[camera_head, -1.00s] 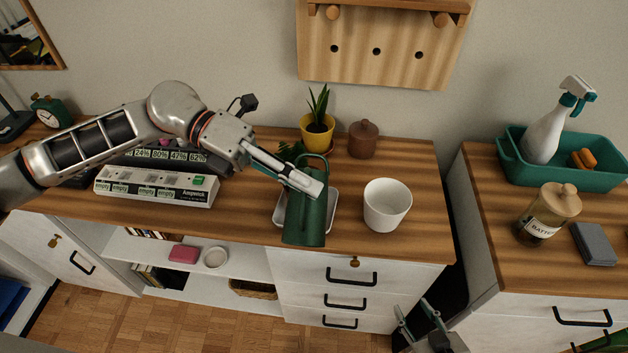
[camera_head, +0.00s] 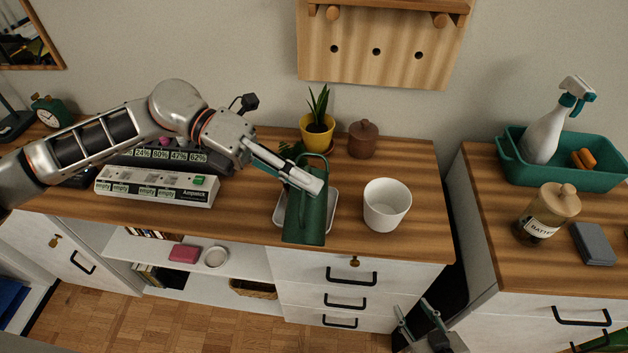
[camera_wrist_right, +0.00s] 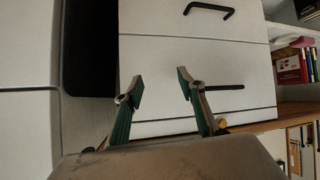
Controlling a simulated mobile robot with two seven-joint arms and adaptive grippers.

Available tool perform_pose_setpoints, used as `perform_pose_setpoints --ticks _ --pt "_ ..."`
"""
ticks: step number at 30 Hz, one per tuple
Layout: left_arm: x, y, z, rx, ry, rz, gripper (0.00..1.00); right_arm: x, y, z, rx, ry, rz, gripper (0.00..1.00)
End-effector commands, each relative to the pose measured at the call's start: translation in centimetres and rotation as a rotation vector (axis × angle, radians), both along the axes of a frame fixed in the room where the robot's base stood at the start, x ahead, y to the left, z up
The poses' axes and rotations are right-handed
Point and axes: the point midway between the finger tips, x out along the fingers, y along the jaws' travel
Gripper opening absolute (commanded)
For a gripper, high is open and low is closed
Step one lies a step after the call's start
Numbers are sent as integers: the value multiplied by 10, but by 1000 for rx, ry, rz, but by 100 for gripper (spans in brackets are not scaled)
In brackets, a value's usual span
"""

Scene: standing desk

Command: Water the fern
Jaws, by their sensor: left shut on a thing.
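My left gripper (camera_head: 312,184) is shut on the green watering can (camera_head: 304,222), at its upper part by the handle. The can is over the pale tray (camera_head: 333,212) on the desk. I cannot tell whether it touches the tray. Green leaves (camera_head: 291,148), possibly the fern, show just behind the can and gripper; the rest of that plant is hidden. A spiky plant in a yellow pot (camera_head: 316,138) stands behind. My right gripper (camera_head: 424,322) is low in front of the drawers. It shows open and empty in the right wrist view (camera_wrist_right: 158,86).
A white pot (camera_head: 387,207) stands right of the can, and a brown lidded jar (camera_head: 363,140) behind it. A charger (camera_head: 155,187) lies to the left under my left arm. A gap separates the right cabinet, which holds a teal bin (camera_head: 610,180) and a battery jar (camera_head: 545,217).

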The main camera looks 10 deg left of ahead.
Motion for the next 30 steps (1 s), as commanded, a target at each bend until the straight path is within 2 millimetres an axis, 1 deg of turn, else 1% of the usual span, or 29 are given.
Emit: perform_pose_setpoints --ticks 5,7,8,12,14,19,25,30 --pt "1 0 1 -2 5 0 0 0 0 1 0 0 0 39" --pt "-3 0 -3 -1 -17 -2 0 0 0 -3 0 0 0 39" --pt "-6 0 -7 -1 -44 -2 0 0 0 -6 1 0 -1 39" --pt "-24 1 -37 6 -240 -1 0 -3 0 -28 2 7 0 39" --pt "-29 1 -44 8 -305 0 0 -5 0 -34 1 13 0 39" --pt "-31 0 -42 8 -345 2 0 -7 0 -36 -1 20 0 39" --pt "-40 1 -53 10 -414 2 0 -7 0 -41 0 20 0 39" --pt "-44 0 -56 12 -446 2 0 -7 0 -40 0 18 0 39"
